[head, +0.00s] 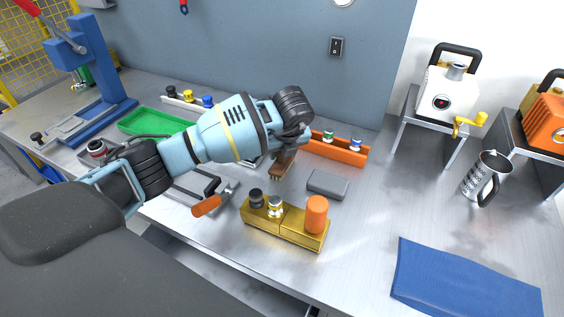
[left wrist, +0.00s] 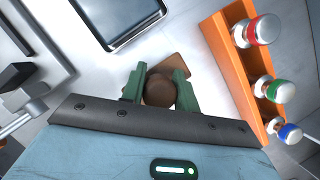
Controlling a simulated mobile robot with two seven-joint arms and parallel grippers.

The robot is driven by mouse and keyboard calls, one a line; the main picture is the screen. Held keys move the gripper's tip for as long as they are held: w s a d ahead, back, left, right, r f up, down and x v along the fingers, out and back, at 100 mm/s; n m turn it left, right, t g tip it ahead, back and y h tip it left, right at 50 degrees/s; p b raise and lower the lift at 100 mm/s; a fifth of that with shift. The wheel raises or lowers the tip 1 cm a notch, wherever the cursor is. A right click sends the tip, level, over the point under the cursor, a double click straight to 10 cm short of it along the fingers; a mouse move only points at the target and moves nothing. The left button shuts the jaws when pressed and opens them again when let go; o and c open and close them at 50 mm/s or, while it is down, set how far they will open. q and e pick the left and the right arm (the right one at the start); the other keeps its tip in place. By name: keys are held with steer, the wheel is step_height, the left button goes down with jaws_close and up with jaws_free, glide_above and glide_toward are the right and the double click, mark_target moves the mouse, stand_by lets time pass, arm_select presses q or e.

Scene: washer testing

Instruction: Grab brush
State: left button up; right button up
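A brown brush (head: 282,167) shows below my left gripper (head: 288,146) in the head view, near the middle of the metal table. Its upper part is hidden by the gripper. In the left wrist view the round brown end of the brush (left wrist: 160,90) is between the two dark green fingers of my left gripper (left wrist: 160,80). The fingers are close on both sides of it. I cannot tell whether they press on it or whether the brush is clear of the table. My right gripper is not in view.
An orange rack (head: 338,150) with colored-top parts is close behind the brush; a grey block (head: 327,184) lies right of it. A brass block (head: 299,229) with an orange cylinder (head: 316,212) stands in front. A blue cloth (head: 460,280) lies at right. Table between block and mug (head: 487,178) is clear.

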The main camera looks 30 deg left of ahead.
arm_select(q)
steer(key=c, duration=0.4)
steer(key=shift+r, duration=5)
